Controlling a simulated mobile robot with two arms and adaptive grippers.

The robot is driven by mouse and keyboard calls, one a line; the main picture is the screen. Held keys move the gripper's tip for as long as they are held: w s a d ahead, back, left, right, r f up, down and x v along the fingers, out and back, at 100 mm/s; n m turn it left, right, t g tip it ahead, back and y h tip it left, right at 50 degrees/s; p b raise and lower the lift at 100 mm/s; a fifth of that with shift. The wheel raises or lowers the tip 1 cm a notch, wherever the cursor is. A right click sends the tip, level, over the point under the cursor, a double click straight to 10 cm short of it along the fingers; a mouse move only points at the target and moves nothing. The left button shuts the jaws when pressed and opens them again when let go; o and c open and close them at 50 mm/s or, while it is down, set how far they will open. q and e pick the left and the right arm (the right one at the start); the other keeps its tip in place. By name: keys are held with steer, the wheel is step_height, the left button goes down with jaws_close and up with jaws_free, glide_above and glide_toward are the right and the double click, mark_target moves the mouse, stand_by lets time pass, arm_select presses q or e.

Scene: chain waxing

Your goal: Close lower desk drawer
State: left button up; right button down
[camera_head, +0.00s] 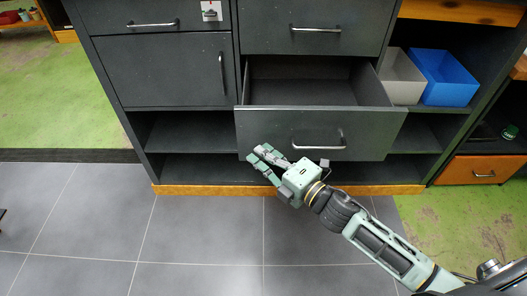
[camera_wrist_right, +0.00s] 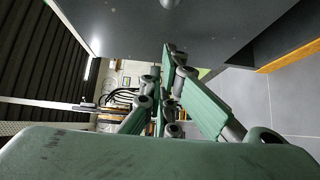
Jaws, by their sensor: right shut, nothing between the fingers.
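The lower desk drawer (camera_head: 320,133) is pulled out from the dark grey cabinet in the head view, and its empty inside shows. Its silver bar handle (camera_head: 318,142) sits on the front panel. My right gripper (camera_head: 258,153) is shut and empty, just in front of the drawer front near its lower left part; I cannot tell whether it touches. In the right wrist view the gripper fingers (camera_wrist_right: 173,75) are close together, with a dark panel (camera_wrist_right: 210,22) near their tips. My left gripper is not in view.
A closed drawer (camera_head: 315,22) is above the open one, and a closed door (camera_head: 165,70) is to its left. A white bin (camera_head: 402,78) and a blue bin (camera_head: 443,76) stand on the right shelf. The grey tiled floor (camera_head: 200,230) in front is clear at left.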

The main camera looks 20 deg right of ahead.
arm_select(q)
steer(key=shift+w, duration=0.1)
arm_select(e)
steer(key=shift+w+d, duration=0.1)
steer(key=shift+w, duration=0.25)
